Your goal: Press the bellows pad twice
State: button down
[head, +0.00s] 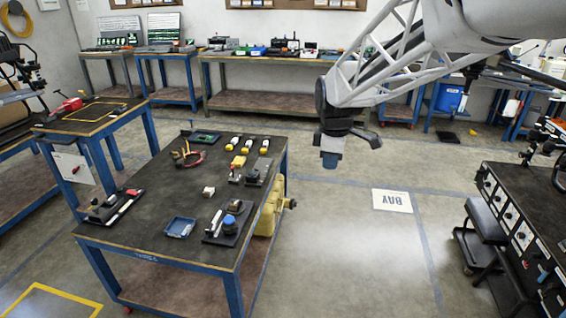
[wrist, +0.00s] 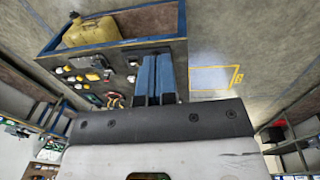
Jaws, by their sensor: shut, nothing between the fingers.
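My gripper (head: 330,160) hangs in the air to the right of the near workbench (head: 150,225), above the open floor. Its two blue fingers are together and empty, as the wrist view (wrist: 157,72) also shows. A small dark stand with a blue round part (head: 230,220) sits near the bench's front right edge. A black pad (head: 487,221) on a low frame stands on the floor by the right-hand cabinet. I cannot tell for certain which of these is the bellows pad. My gripper touches neither.
Yellow-and-white bottles (head: 248,144), a blue tray (head: 180,227) and small devices lie on the bench. A yellow can (head: 268,208) is at its right side. A dark cabinet (head: 530,215) stands at right. The floor between is clear around a BAY sign (head: 392,201).

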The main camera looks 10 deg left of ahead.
jog(key=w+a+f+n, duration=0.5)
jog(key=w+a, duration=0.2)
jog(key=a, duration=0.2)
jog(key=n+g, duration=0.1)
jog(key=n, duration=1.2)
send_over(229, 219)
notch_tip(229, 219, down, 21)
jog(key=shift+s+r, duration=0.15)
notch_tip(229, 219, down, 14)
